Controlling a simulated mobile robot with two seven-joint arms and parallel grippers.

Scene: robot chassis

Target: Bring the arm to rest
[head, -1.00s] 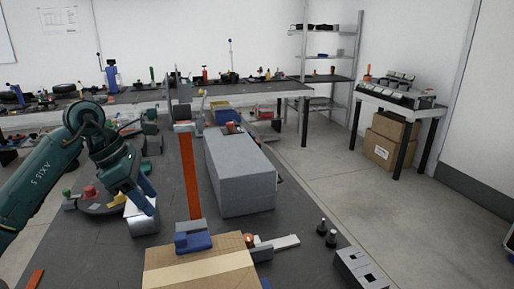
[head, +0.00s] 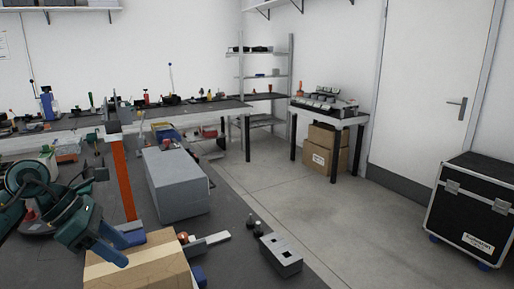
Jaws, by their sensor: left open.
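My left arm, dark green, comes in from the left edge of the head view. Its gripper (head: 122,248) has blue fingers, stands open and points down to the right. Nothing shows between its fingers. In the picture the fingers overlap the upper left of a cardboard box (head: 155,266); I cannot tell whether they touch it. My right arm and gripper are not in view.
A grey block (head: 178,187) and an orange upright post (head: 123,178) stand on the dark table beyond the box. A grey part with square holes (head: 280,255) lies right of it. A black case (head: 470,212) stands at far right. The middle floor (head: 300,205) is clear.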

